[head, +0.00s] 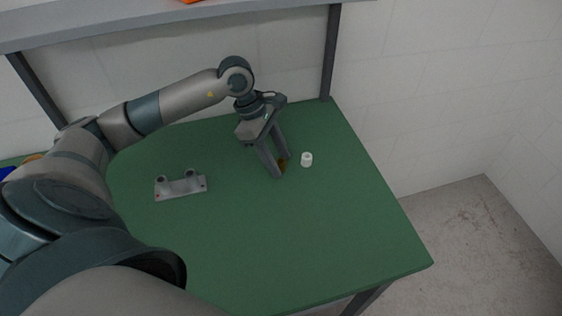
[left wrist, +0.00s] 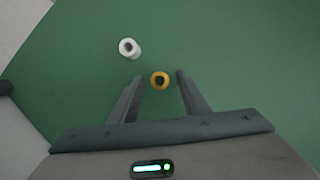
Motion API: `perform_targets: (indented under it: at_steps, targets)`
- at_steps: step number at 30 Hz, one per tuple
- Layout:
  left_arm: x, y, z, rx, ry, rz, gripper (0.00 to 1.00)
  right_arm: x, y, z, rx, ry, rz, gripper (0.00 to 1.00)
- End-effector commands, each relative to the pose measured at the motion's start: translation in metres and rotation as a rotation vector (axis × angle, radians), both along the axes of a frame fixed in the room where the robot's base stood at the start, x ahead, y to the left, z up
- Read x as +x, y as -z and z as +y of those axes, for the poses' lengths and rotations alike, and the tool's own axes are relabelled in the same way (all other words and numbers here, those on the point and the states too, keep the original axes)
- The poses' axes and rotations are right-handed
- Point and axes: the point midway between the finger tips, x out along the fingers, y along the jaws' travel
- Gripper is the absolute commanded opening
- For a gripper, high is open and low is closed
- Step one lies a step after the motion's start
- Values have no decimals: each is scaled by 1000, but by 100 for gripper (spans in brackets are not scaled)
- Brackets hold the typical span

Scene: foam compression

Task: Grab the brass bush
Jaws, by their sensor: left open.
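The brass bush (left wrist: 160,81) is a small golden ring with a dark hole, standing on the green table in the left wrist view. In the head view the brass bush (head: 282,163) is mostly hidden behind the fingers. My left gripper (head: 281,167) points down at the table and is open. In the left wrist view the brass bush appears between the tips of the left gripper (left wrist: 159,76), with a gap on each side. Contact is not visible. My right gripper is not in view.
A white bush (head: 307,159) stands just right of the fingers, also in the left wrist view (left wrist: 130,48). A grey fixture (head: 180,187) with two posts lies left on the green table (head: 300,235). A shelf (head: 150,22) spans the back. The front middle is clear.

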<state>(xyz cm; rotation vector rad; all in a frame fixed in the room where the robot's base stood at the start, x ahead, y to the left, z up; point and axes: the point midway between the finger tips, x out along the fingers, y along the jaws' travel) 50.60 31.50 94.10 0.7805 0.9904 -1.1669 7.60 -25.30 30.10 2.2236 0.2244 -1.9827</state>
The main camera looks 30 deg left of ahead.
Motion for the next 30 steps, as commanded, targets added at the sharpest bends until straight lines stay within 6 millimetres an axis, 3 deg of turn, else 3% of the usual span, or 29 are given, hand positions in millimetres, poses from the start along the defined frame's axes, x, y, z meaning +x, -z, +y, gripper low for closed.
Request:
perform_targets:
  at_steps: [17, 22, 30]
  targets:
    - [0, 3, -1, 0, 0, 0, 43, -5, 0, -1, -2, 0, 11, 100]
    - [0, 3, -1, 0, 0, 0, 2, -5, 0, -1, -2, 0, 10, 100]
    - [0, 3, -1, 0, 0, 0, 0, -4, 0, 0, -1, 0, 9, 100]
